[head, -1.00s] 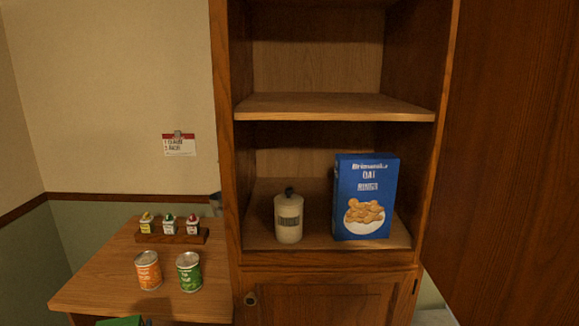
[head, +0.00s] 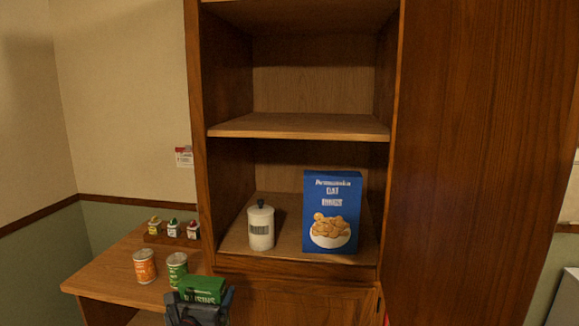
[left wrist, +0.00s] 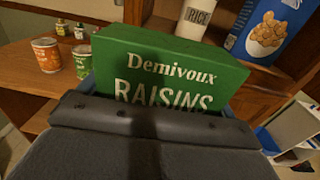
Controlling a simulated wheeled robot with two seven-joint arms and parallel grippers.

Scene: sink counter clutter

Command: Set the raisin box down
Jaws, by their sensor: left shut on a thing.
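The green raisin box (head: 201,289) is held in my left gripper (head: 198,299) at the bottom of the head view, in front of the counter's right end and the lower cabinet door. In the left wrist view the box (left wrist: 165,65) fills the middle, its "Demivoux RAISINS" face toward the camera. My left gripper (left wrist: 150,115) is shut on it and hides its lower part. Whether the box touches anything else cannot be told. My right gripper is not in view.
The wooden counter (head: 107,275) holds an orange can (head: 144,266), a green can (head: 177,268) and a rack of small jars (head: 173,231). On the cabinet's lower shelf (head: 285,232) stand a white canister (head: 261,227) and a blue cereal box (head: 331,213). The upper shelf (head: 300,126) is bare.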

